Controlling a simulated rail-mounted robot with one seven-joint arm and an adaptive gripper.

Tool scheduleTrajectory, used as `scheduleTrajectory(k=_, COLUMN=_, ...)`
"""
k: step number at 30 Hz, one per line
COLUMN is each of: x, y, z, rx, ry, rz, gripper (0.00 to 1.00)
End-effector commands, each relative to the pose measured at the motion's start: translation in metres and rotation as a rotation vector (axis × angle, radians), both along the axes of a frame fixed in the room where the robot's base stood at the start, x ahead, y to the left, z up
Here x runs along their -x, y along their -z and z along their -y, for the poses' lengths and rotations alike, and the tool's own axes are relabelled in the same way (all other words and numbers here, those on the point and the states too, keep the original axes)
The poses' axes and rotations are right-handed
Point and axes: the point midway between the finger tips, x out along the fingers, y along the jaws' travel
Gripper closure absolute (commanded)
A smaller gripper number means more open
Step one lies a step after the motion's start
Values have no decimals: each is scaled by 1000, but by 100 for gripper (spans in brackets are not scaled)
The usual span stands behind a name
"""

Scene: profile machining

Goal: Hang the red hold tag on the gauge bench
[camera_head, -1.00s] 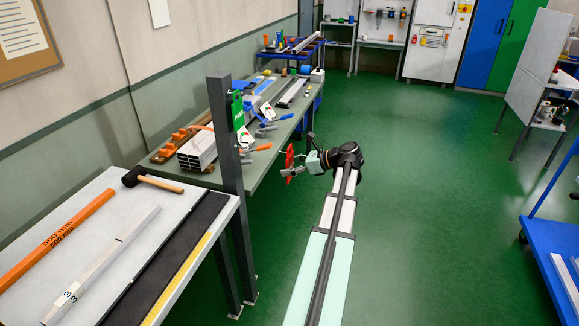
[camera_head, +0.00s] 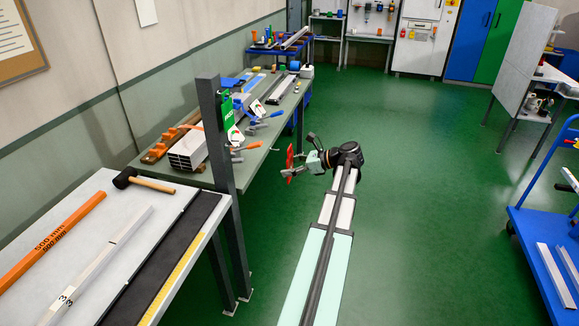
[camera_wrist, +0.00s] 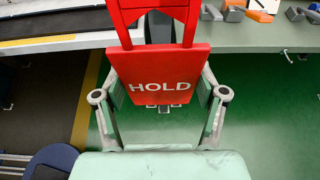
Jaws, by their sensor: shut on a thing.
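The red hold tag (camera_wrist: 160,78) is in my gripper (camera_wrist: 160,106), its white HOLD lettering facing the wrist camera. The fingers are shut on its sides, and its open red loop reaches up past the top edge of the view. In the head view the tag (camera_head: 290,164) is a small red piece at my gripper (camera_head: 298,165), held over the green floor, right of the benches and apart from them. The near grey-topped bench (camera_head: 95,190) carries a long orange 500 mm bar and looks like the gauge bench. A dark post (camera_head: 217,135) stands at its far right corner.
A green tag (camera_head: 227,115) shows at the post. Behind it, a green bench (camera_head: 255,155) holds profiles and clamps. A black mallet (camera_head: 125,178) lies on the near bench. A blue trolley (camera_head: 535,250) stands at right. The floor between is clear.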

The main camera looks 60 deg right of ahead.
Motion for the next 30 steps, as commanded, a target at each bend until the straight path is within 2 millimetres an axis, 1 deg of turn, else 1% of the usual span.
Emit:
scheduleTrajectory(k=15, x=29, y=-1, z=7, rx=-1, ry=0, rz=0, gripper=53)
scheduleTrajectory(k=19, x=32, y=0, z=7, rx=0, ry=-1, rz=0, gripper=53)
scheduleTrajectory(k=30, x=31, y=0, z=6, rx=0, ry=-2, rz=0, gripper=53)
